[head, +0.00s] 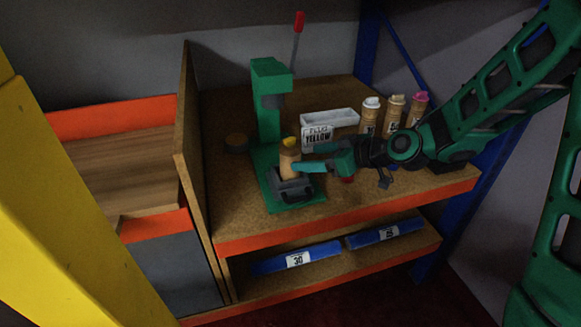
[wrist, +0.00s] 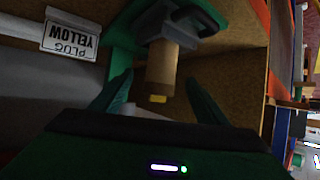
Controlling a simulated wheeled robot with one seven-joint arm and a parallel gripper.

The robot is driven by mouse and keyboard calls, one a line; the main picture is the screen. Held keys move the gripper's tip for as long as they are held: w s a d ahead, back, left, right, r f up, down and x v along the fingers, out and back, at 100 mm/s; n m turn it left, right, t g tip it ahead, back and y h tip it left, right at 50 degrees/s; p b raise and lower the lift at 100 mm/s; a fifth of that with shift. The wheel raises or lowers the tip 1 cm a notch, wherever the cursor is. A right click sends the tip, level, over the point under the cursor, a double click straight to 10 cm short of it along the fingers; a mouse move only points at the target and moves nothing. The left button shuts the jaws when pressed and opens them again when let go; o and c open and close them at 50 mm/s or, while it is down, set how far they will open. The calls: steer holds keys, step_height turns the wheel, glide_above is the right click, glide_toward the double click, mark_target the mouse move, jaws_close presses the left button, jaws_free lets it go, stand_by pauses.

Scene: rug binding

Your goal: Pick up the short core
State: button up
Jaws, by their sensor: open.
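A short tan cardboard core (head: 289,163) with a yellow plug in its top stands upright in the grey holder (head: 294,188) of a green press (head: 268,110). In the wrist view the core (wrist: 161,64) shows upside down, with its yellow plug (wrist: 158,99) toward my gripper. My gripper (head: 304,158) is open beside the core, reaching in from the right. In the wrist view its two fingers (wrist: 160,88) lie on either side of the core, with gaps visible. The core's lower end is hidden in the holder.
A grey bin (head: 330,117) labelled PLUG YELLOW stands behind my gripper. Tubes with white (head: 371,114), tan (head: 393,112) and pink (head: 416,108) tops stand at right. Blue bins (head: 325,250) sit on the shelf below.

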mark_target(290, 159)
steer(key=x, duration=0.8)
steer(key=shift+a+f, duration=0.3)
steer(key=shift+f, duration=0.05)
steer(key=c, duration=1.3)
steer(key=shift+r, duration=0.15)
